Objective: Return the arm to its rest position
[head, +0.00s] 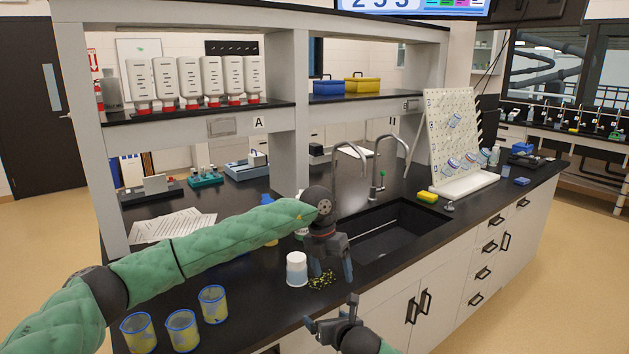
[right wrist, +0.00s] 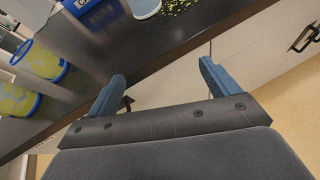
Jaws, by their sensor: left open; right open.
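My left arm (head: 220,240) reaches in from the left in a green quilted sleeve across the bench. My left gripper (head: 334,277) points down, open, just right of a white cup (head: 297,269) on the black bench; I see nothing between its fingers. My right gripper (head: 330,318) is low in the head view, in front of the bench's front edge. In the right wrist view its two blue fingers (right wrist: 158,92) are apart and empty, with the bench edge and a white cabinet front beyond them.
Several blue-rimmed cups with yellowish contents (head: 183,330) stand at the front left. Yellow-green bits (head: 321,281) lie scattered beside the white cup. A sink (head: 388,228) with taps lies behind my left gripper. A shelf unit (head: 297,110) rises behind, and a pegboard rack (head: 455,125) stands right.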

